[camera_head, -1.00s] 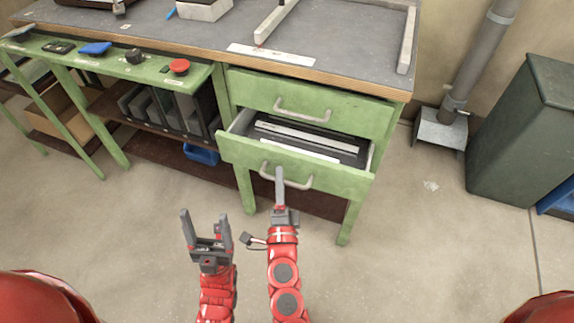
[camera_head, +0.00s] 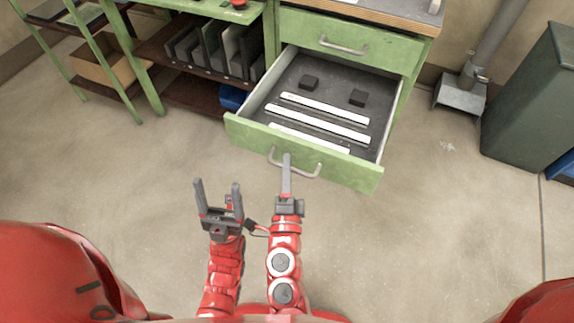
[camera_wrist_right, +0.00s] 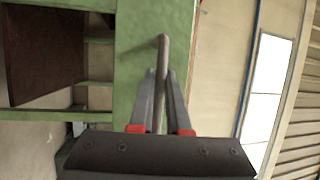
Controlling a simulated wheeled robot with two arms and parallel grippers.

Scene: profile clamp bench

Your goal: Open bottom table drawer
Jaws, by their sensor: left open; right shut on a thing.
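The green bottom drawer (camera_head: 248,134) is pulled well out of the table in the head view. My right gripper (camera_head: 287,160) is shut on this handle; the right wrist view shows both fingers (camera_wrist_right: 163,85) closed around the handle bar (camera_wrist_right: 163,55). My left gripper (camera_head: 217,187) is open and empty, in front of the drawer and to the left of the right gripper.
The top drawer (camera_head: 385,48) above is shut. A shelf with upright dark dividers (camera_head: 215,55) and a blue bin (camera_head: 232,98) is at the left. A dark green cabinet (camera_head: 535,95) and a grey pipe stand at the right. The floor around the drawer is clear.

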